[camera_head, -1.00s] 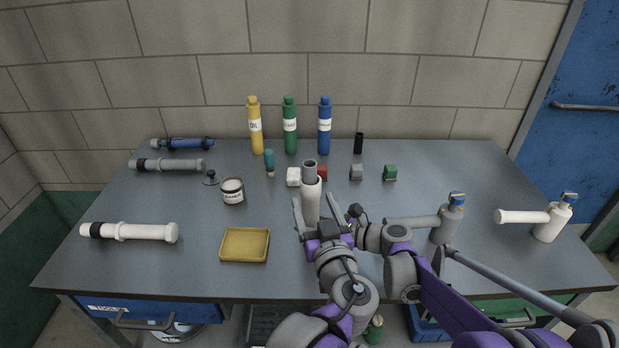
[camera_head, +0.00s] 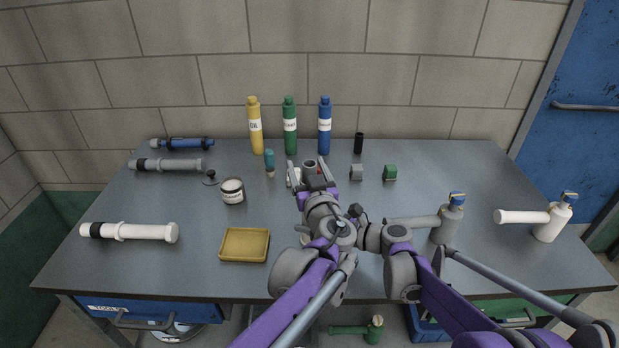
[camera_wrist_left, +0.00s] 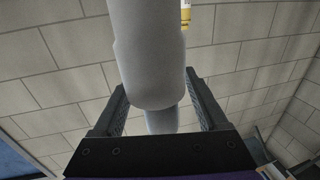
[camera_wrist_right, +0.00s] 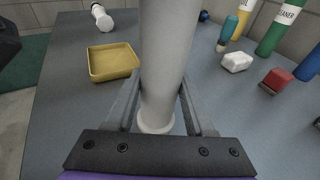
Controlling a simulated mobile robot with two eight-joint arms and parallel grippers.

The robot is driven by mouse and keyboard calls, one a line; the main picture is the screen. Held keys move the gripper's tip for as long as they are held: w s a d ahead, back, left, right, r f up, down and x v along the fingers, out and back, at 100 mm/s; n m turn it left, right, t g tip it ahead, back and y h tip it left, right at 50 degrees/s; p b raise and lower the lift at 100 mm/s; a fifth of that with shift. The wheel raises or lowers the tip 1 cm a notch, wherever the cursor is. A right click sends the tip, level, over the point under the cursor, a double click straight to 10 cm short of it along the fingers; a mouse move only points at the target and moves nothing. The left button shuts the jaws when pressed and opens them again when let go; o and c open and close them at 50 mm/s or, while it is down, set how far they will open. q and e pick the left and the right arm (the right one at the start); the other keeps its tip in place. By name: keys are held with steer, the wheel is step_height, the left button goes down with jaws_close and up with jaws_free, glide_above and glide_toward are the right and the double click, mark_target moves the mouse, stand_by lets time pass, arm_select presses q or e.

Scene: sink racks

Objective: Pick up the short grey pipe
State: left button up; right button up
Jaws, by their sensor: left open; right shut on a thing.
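In the left wrist view the pipe (camera_wrist_left: 149,65) passes between the open fingers, with a wider collar and a narrower part. My right gripper (camera_wrist_right: 160,92) is shut on the pale lower pipe (camera_wrist_right: 166,40), which has a flared end. In the head view my left arm hides the right gripper and most of this pipe.
A yellow tray (camera_head: 245,244) lies at the front left. A white block (camera_head: 294,177) is close beside my left gripper. Yellow, green and blue bottles (camera_head: 324,125) stand behind it. A grey pipe with fittings (camera_head: 168,164) lies at left. A grey bottle (camera_head: 447,220) stands at right.

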arm_select(q)
steer(key=shift+w, duration=0.1)
jaws_close()
stand_by(0.3)
steer(key=shift+r, duration=0.1)
step_height(320, 180, up, 28)
stand_by(0.3)
arm_select(e)
steer(key=o, duration=1.3)
steer(key=shift+o, duration=0.2)
